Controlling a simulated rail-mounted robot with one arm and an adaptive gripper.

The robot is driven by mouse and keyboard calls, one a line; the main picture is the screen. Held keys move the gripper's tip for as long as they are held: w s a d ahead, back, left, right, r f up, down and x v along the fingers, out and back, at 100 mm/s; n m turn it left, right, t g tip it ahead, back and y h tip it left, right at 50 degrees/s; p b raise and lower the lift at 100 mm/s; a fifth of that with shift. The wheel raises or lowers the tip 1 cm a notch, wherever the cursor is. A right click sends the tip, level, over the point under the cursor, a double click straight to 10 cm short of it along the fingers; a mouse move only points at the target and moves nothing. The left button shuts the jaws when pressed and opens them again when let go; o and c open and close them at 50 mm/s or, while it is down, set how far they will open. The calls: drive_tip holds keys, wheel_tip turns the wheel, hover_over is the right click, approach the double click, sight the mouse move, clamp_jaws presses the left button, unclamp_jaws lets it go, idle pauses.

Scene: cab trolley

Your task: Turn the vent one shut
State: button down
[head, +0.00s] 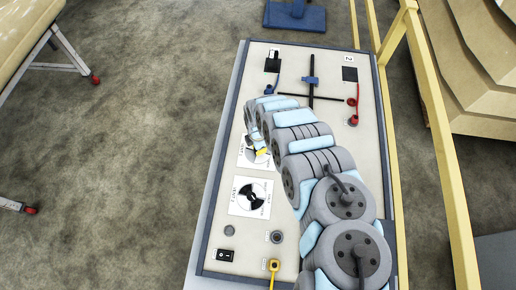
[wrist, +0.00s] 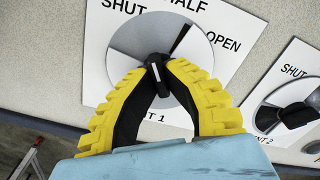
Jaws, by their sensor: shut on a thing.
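The vent one dial (wrist: 125,45) is a round grey disc on a white plate marked SHUT, HALF and OPEN. Its black knob (wrist: 156,62) carries a white line and stands nearly upright in the wrist view, leaning slightly left. A dark wedge shows on the dial towards OPEN. My gripper (wrist: 158,75) has yellow ribbed fingers with black inner pads, shut on the knob from both sides. In the head view my gripper (head: 262,152) is at the vent one plate (head: 244,160), which my arm partly covers.
Vent two (head: 250,197), with its own black knob (wrist: 297,114), is close beside vent one. A black rocker switch (head: 225,255), round buttons and a yellow-handled part (head: 273,266) are at the panel's near end. Red and blue fittings are at the far end.

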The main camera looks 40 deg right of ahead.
drive_tip(key=shift+n, duration=1.1)
drive_tip(key=c, duration=1.1)
unclamp_jaws()
drive_tip(key=shift+d+r, duration=0.1)
drive_tip(key=shift+r, duration=5.85)
